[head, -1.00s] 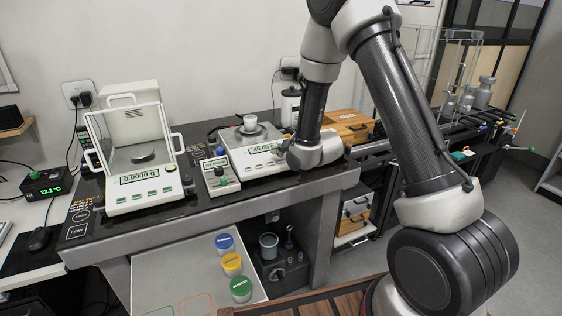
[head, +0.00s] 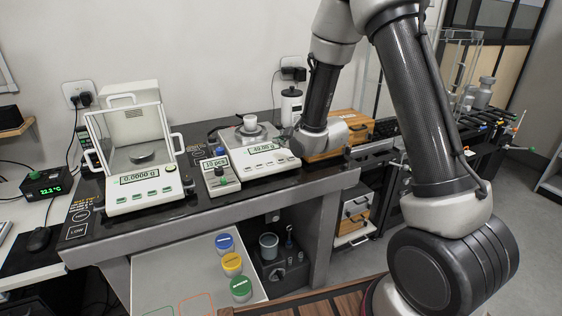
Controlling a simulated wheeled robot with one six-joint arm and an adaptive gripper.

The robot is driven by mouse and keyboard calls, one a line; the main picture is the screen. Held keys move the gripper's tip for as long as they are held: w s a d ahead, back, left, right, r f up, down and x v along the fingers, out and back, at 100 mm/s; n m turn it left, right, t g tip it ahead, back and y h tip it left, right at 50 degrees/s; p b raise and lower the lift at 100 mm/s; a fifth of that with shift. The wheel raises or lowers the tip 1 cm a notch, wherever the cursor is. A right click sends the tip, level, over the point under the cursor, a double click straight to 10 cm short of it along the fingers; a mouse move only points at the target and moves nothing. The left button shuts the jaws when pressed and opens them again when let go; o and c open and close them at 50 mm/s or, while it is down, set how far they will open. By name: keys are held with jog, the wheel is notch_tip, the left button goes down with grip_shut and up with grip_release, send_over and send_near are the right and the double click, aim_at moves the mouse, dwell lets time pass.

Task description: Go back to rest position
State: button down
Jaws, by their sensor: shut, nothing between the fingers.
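My arm reaches over the dark weighing table (head: 220,208) from the right. Its wrist end (head: 318,141) is above the table, right of the white top-loading balance (head: 262,163) and in front of the wooden box. The balance display is lit, near 49 g.
An analytical balance (head: 144,188) reading 0.0000 g stands at left, with a small counter unit (head: 219,173) beside the top-loading balance. A white bottle (head: 291,105) and wooden box (head: 346,125) stand behind. Blue, yellow and green lidded jars (head: 232,264) sit on a lower shelf.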

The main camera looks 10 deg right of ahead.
jog(key=s+d+f+m+g, duration=0.1)
jog(key=f, duration=0.1)
jog(key=s+f+m+g+h, duration=0.1)
jog(key=s+f, duration=0.1)
jog(key=s+d+f+m+g, duration=0.1)
jog(key=s+f, duration=0.1)
jog(key=f, duration=0.1)
jog(key=shift+s+d+g+h, duration=0.15)
jog(key=shift+d+g+h, duration=0.2)
jog(key=shift+g+h, duration=0.05)
jog(key=s+d+r+m+g+h, duration=0.1)
jog(key=s+d+r+m+g, duration=0.25)
jog(key=s, duration=0.45)
jog(key=s+d+r+m+g+h, duration=0.2)
jog(key=s+d+r+m+g, duration=0.15)
jog(key=s, duration=0.55)
jog(key=s+d+r+m+t, duration=0.1)
jog(key=s+d+r+m, duration=0.1)
jog(key=s+r, duration=0.6)
jog(key=s+d+r+m+t, duration=0.1)
jog(key=s+d+r, duration=0.3)
jog(key=s+r, duration=0.4)
jog(key=shift+s+r+m+t, duration=0.3)
jog(key=shift+r+m+t, duration=0.1)
jog(key=shift+r+t, duration=0.4)
